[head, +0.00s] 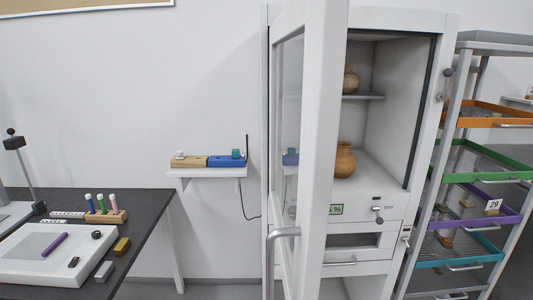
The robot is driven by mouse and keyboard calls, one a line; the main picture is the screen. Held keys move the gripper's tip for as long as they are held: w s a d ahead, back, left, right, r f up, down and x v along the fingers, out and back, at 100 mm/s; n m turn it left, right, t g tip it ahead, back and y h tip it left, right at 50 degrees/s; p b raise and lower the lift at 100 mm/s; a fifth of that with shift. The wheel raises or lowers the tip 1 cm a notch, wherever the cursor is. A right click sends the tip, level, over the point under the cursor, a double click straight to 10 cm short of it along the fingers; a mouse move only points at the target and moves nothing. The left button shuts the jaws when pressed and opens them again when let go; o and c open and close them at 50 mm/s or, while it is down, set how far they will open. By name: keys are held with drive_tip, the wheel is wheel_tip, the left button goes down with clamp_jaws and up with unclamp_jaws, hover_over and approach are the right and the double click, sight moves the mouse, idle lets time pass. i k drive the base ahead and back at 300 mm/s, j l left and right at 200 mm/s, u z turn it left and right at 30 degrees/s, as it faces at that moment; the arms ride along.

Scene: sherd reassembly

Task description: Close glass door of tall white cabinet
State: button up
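The tall white cabinet (400,212) stands right of centre, with its interior showing. Its glass door (321,150) is open and swung out toward me, its white frame edge crossing the front of the cabinet. A grey bar handle (284,232) shows low on the door. A clay pot (345,160) sits on the lower shelf inside, and another pot (351,79) stands on the upper shelf, partly hidden by the door frame. My gripper is not in view.
A rack with coloured trays (480,152) stands close at the right. A dark worktable (140,225) with tools is at the left. A small wall shelf (206,172) holds a wooden and a blue block. Floor shows between table and cabinet.

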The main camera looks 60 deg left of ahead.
sight(324, 23)
drive_tip(key=k+j, duration=0.9)
drive_tip(key=j, duration=0.15)
drive_tip(key=k+j, duration=0.85)
drive_tip(key=j, duration=0.2)
drive_tip(key=k+j, duration=0.9)
drive_tip(key=j, duration=0.15)
